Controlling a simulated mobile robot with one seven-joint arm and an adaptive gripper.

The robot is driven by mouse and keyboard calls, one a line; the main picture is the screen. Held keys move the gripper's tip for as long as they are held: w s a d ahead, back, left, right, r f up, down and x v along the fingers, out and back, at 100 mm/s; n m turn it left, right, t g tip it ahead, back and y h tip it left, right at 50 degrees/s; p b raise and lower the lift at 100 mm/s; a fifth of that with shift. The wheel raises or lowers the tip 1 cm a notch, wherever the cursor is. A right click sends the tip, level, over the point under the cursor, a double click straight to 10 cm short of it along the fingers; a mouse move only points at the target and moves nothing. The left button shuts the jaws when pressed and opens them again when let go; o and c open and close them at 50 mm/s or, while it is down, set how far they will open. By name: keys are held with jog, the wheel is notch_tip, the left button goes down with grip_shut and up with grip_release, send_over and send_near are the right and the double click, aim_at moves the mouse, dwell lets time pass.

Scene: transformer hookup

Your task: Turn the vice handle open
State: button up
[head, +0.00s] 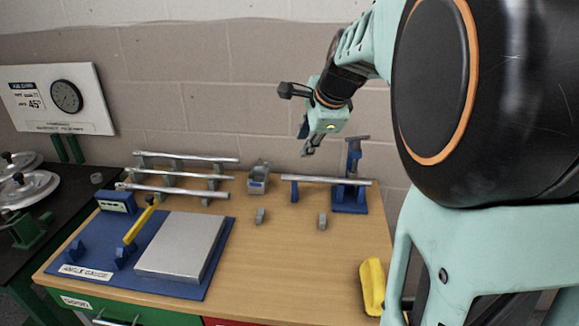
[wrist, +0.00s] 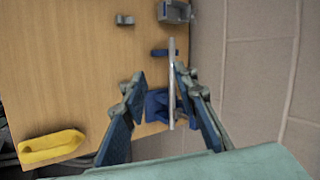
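The blue vice (head: 350,195) stands at the back right of the wooden table, with a grey bar-like top piece (head: 357,138) that looks like its handle. A grey pipe (head: 325,180) lies level through the vice and over a small blue support (head: 295,192). My gripper (head: 309,150) is in the air above the pipe, left of the vice top. In the wrist view my gripper (wrist: 159,74) is open and empty, fingers well apart. The pipe (wrist: 171,80) and vice (wrist: 157,106) show beyond the fingers. The handle cannot be made out there.
A blue angle gauge board (head: 215,275) with a metal plate (head: 182,246) and yellow lever (head: 140,222) is at left. Several pipes lie on a rack (head: 185,175) behind it. A grey-blue block (head: 258,178) and a yellow object (head: 372,287) are on the table. The middle front is clear.

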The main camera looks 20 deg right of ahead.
jog(key=s+a+f+n+y, duration=0.1)
jog(key=s+a+f+n, duration=0.1)
jog(key=s, duration=0.4)
jog(key=shift+s+f+t, duration=0.15)
jog(key=shift+f+t, duration=0.1)
jog(key=shift+t, duration=0.05)
